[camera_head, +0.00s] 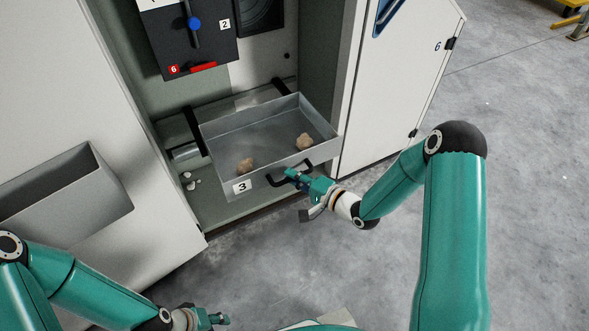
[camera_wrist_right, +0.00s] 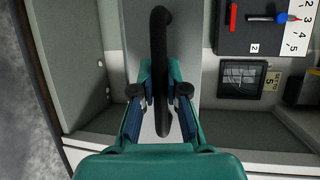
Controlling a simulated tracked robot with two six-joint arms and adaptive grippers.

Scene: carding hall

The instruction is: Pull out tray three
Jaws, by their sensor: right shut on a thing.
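Tray three (camera_head: 226,133) is a grey metal tray with a label "3" on its front, sitting on black rails inside the open cabinet and standing out toward me. Two tan lumps lie in it. Its black bar handle (camera_head: 275,182) is on the front face. My right gripper (camera_head: 289,174) is shut on this handle. In the right wrist view the handle (camera_wrist_right: 158,45) runs between the fingers of the gripper (camera_wrist_right: 160,95). My left gripper (camera_head: 222,319) is low at the bottom edge, away from the tray, too small to tell its jaw state.
A black panel (camera_head: 215,50) with a blue knob, a red bar and labels "2" and "6" hangs above the tray. A cabinet door marked 6 (camera_head: 400,75) stands at right. A grey open bin (camera_head: 75,195) projects at left. Small pale bits lie below the tray. Grey floor is clear.

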